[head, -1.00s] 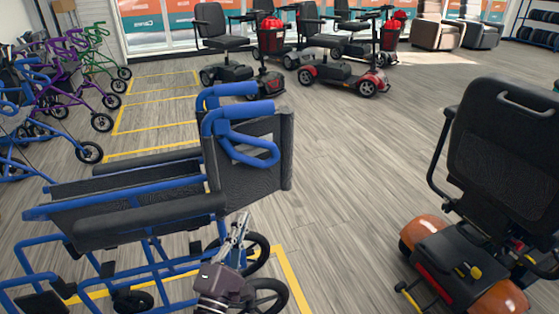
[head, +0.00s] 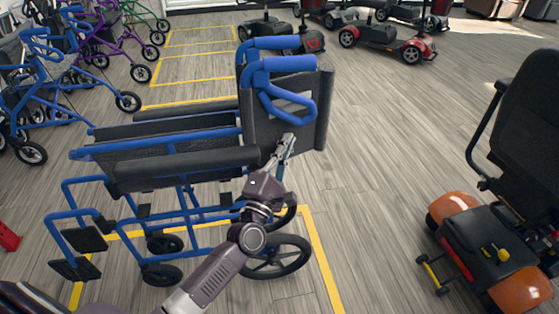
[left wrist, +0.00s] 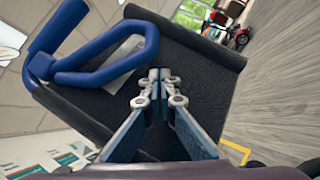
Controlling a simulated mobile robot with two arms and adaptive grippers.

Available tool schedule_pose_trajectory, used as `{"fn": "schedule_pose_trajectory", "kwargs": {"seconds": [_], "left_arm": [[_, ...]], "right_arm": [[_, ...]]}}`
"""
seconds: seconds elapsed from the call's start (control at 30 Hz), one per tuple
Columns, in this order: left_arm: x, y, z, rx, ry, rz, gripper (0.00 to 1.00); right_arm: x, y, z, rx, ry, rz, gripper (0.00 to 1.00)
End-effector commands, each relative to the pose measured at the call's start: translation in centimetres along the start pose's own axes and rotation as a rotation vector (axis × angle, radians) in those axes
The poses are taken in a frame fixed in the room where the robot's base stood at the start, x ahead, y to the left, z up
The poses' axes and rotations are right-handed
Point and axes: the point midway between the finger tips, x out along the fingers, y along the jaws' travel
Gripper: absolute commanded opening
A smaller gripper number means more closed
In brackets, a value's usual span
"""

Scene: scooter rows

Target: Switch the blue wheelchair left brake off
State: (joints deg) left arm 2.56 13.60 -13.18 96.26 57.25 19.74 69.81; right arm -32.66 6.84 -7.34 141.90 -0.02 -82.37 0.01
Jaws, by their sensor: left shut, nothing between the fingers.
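The blue wheelchair (head: 165,142) stands side-on in the head view, with a blue tube frame and black seat and armrests. Its dark backrest (head: 322,108) and blue push handles (head: 285,65) are at its right end. My left gripper (head: 288,140) is shut and empty, just in front of the lower backrest, above the rear wheel (head: 275,257). In the left wrist view, the closed fingertips (left wrist: 161,76) point at the black backrest (left wrist: 200,75), below a blue looped handle (left wrist: 110,70). I cannot tell whether they touch it. I cannot make out the brake lever. My right gripper is not in view.
An orange and black scooter (head: 480,230) stands at the right. Blue and purple rollators (head: 60,80) line the left, and red scooters (head: 395,35) stand at the back. Yellow floor lines (head: 322,262) frame the wheelchair. The floor between wheelchair and orange scooter is clear.

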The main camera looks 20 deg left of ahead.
Motion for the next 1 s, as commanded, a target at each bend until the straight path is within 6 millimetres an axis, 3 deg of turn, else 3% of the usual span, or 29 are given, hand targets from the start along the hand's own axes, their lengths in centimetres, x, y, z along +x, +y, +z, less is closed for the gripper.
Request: {"fn": "schedule_pose_trajectory", "kwargs": {"seconds": [0.03, 0.1, 0.3, 0.73, 0.83, 1.0], "left_arm": [[0.8, 0.1, 0.6, -0.005, 0.001, 0.002, 0.00], [1.6, 0.1, 1.4, -0.004, 0.001, 0.002, 0.00], [2.7, 0.0, 2.6, -0.002, 0.001, 0.000, 0.00], [2.9, -0.1, 2.8, 0.000, 0.000, 0.000, 0.00], [3.0, -0.1, 2.9, -0.008, 0.000, 0.006, 0.00], [3.4, -0.2, 3.4, -0.037, 0.000, 0.031, 0.00]], "right_arm": [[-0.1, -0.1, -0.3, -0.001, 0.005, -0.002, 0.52], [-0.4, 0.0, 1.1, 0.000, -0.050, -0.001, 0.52], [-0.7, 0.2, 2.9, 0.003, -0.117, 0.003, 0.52], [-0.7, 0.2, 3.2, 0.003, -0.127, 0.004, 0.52], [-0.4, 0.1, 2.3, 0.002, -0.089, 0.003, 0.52], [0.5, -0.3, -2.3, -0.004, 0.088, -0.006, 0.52]]}}
